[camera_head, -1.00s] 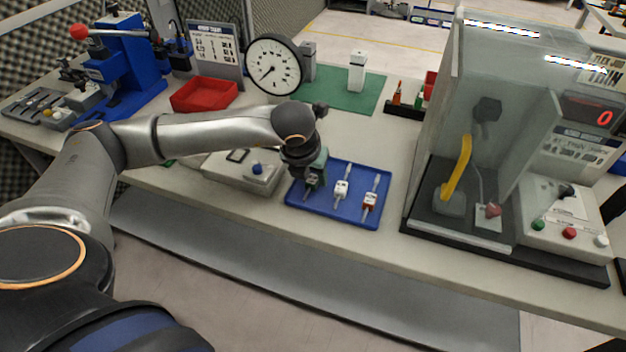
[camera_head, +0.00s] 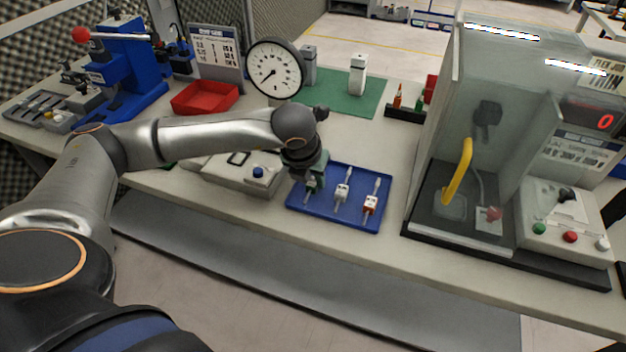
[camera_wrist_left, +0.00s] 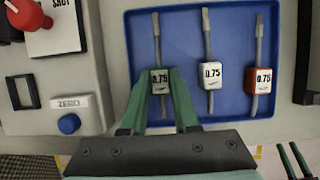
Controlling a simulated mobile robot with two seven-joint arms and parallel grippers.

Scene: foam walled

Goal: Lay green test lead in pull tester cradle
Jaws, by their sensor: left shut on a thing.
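The green test lead (camera_wrist_left: 160,80) is the leftmost of three leads in the blue tray (camera_wrist_left: 181,22). It has a grey wire and a body labelled 0.75, with little green showing. My left gripper (camera_head: 311,186) is over the tray's left part; in the wrist view its green fingers (camera_wrist_left: 160,98) are shut on either side of the lead's body. I cannot tell whether the lead still touches the tray. Left of the tray is a grey unit (camera_head: 238,174) with a blue knob and a ZERO label, in front of a dial gauge (camera_head: 273,72). I cannot make out a cradle.
A white lead (camera_wrist_left: 209,75) and a red lead (camera_wrist_left: 259,80) lie in the tray. A clear-walled machine (camera_head: 470,100) with a yellow handle stands at right. A red bin (camera_head: 205,98) and a green mat (camera_head: 345,92) lie behind. Bare table separates tray and machine.

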